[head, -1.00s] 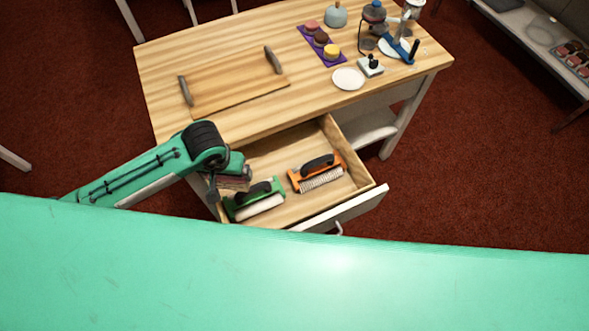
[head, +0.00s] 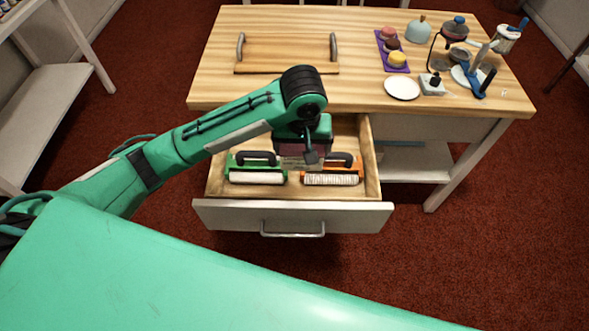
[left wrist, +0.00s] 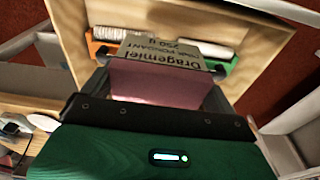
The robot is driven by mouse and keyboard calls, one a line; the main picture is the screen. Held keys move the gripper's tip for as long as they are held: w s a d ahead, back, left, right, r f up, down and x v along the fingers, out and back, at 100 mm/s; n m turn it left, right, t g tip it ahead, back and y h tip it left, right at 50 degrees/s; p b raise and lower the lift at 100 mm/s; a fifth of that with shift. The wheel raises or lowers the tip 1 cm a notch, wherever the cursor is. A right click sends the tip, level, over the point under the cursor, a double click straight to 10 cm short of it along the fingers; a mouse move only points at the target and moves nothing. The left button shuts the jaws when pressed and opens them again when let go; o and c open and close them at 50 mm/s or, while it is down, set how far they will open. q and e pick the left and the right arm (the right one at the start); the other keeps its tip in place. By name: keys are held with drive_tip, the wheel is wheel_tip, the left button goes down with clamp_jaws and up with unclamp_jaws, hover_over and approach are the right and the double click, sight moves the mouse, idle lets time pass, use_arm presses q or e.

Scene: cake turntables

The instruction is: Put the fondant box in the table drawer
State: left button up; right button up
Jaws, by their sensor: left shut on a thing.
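My left gripper (head: 308,150) is shut on the fondant box (head: 290,147). In the left wrist view the pink box with a grey label (left wrist: 160,80) sits between the fingers (left wrist: 160,64). In the head view the arm and gripper hide much of the box. The table drawer (head: 350,216) is pulled open, and the gripper holds the box over its middle. I cannot tell whether the box touches the drawer floor or the tools. My right gripper is not in view.
The tabletop holds a wooden board with handles (head: 287,59), a white plate (head: 402,88) and a purple tray (head: 386,62).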

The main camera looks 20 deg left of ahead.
use_arm(q)
drive_tip(key=shift+w+d+b, duration=0.25)
drive_tip(key=shift+d+b, duration=0.1)
drive_tip(key=shift+d, duration=0.15)
wheel_tip(320, 180, down, 19)
drive_tip(key=shift+r+b, duration=0.1)
drive_tip(key=shift+b, duration=0.9)
drive_tip(key=shift+f, duration=0.45)
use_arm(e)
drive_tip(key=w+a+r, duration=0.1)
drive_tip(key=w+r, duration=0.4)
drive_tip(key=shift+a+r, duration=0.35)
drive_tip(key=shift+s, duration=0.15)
use_arm(q)
drive_tip(key=o, duration=0.9)
drive_tip(key=shift+c, duration=0.2)
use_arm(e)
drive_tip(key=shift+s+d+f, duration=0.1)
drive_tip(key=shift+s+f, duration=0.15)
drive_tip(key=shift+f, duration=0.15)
